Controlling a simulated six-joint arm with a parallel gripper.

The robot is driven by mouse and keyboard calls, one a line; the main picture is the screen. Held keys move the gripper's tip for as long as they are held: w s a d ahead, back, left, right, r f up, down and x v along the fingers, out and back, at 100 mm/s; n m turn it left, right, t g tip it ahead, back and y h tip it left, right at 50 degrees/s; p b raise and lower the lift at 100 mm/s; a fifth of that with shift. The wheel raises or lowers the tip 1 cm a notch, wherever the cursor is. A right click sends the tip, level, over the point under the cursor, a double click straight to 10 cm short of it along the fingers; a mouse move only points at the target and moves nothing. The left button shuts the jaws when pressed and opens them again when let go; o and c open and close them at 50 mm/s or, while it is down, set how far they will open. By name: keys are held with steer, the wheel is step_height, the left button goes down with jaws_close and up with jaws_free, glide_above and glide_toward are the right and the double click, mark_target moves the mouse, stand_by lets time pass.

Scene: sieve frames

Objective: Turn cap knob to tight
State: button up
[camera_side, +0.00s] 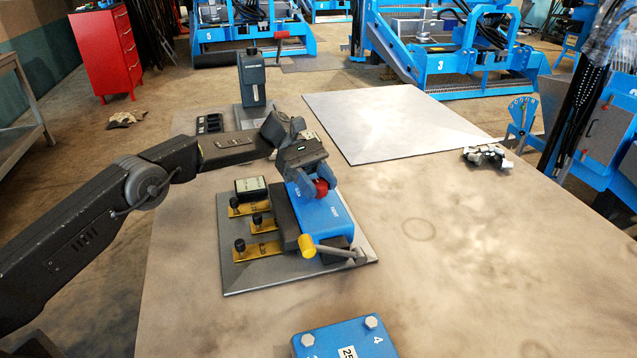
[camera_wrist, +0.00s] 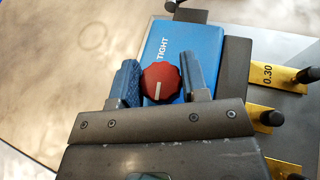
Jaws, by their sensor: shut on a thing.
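The cap knob (camera_wrist: 161,84) is red and ridged, with a white line on its face that runs up and down in the wrist view. It also shows as red (camera_side: 321,188) in the side view, partly covered by my gripper. It sits on a blue block (camera_side: 326,216); the word TIGHT (camera_wrist: 162,47) is printed on that block above the knob in the wrist view. My gripper (camera_wrist: 160,72) is shut on the knob, with one blue finger on each side. Any other block lettering is hard to read.
A yellow-tipped lever (camera_side: 307,246) lies at the block's front end. Brass plates with black knobs (camera_side: 256,224) and a small dark box (camera_side: 250,188) stand left of it. A dark device (camera_side: 252,80) stands behind. The table to the right (camera_side: 450,240) is mostly clear.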

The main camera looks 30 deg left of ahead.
mark_target(317, 183)
steer(key=o, duration=0.9)
steer(key=shift+r, duration=0.1)
step_height(317, 183, up, 4)
steer(key=shift+a+r, duration=0.1)
steer(key=shift+r, duration=0.1)
steer(key=a+r, duration=0.2)
steer(key=a, duration=0.1)
steer(key=s+a+r, duration=0.1)
steer(key=a+r, duration=0.1)
steer(key=a, duration=0.2)
steer(key=s+a+r, duration=0.1)
steer(key=a+r, duration=0.1)
steer(key=a, duration=0.2)
steer(key=shift+s+a+r, duration=0.1)
steer(key=shift+s+r, duration=0.1)
steer(key=shift+r, duration=0.05)
